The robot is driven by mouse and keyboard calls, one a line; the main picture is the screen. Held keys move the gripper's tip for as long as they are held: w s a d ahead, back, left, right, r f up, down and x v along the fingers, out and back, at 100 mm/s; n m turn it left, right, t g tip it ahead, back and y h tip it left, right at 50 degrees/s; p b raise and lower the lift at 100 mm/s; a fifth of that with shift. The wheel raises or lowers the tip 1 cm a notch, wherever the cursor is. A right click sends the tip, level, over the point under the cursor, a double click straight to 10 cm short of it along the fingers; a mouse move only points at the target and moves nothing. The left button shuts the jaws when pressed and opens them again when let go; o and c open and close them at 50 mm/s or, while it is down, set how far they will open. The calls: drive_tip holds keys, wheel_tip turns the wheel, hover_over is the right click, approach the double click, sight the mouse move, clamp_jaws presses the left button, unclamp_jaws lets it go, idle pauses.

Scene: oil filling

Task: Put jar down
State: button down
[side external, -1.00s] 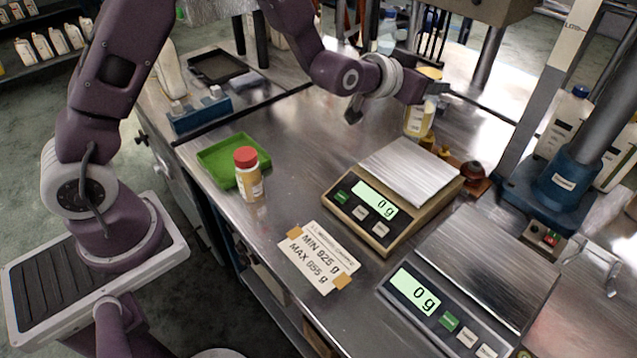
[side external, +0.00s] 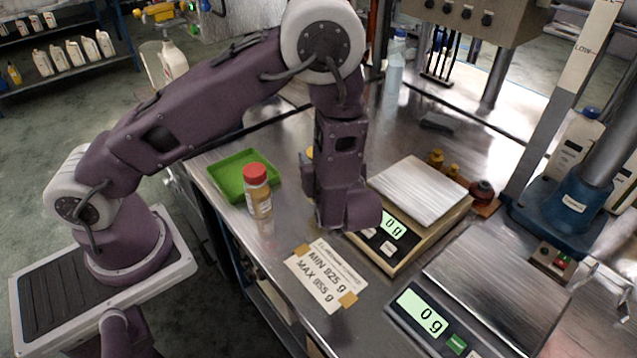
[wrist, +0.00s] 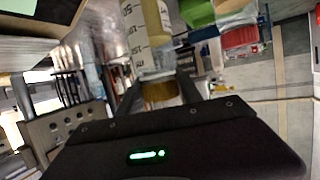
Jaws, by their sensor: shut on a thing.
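A jar with a pale yellow label (wrist: 147,35) shows in the wrist view between the two fingers of my gripper (wrist: 158,88), which is shut on it. In the side view my arm hides most of the gripper and jar. Only a small yellowish patch (side external: 308,154) shows at the arm's left edge. I cannot tell there whether the jar touches the table. A second jar, red-lidded (side external: 257,190), stands upright on the steel table (side external: 285,225), just in front of a green tray (side external: 232,172) and left of my arm.
A tan scale (side external: 420,190) right of my arm and a dark scale (side external: 490,290) nearer the front both read 0 g. A taped MIN/MAX note (side external: 325,278) lies in front. A blue stand (side external: 572,190) is at the right. Small brass weights (side external: 436,160) stand behind the tan scale.

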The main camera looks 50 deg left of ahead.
wheel_tip(320, 180, down, 4)
drive_tip(key=shift+f, duration=0.2)
drive_tip(key=c, duration=0.8)
unclamp_jaws()
drive_tip(key=shift+f, duration=0.1)
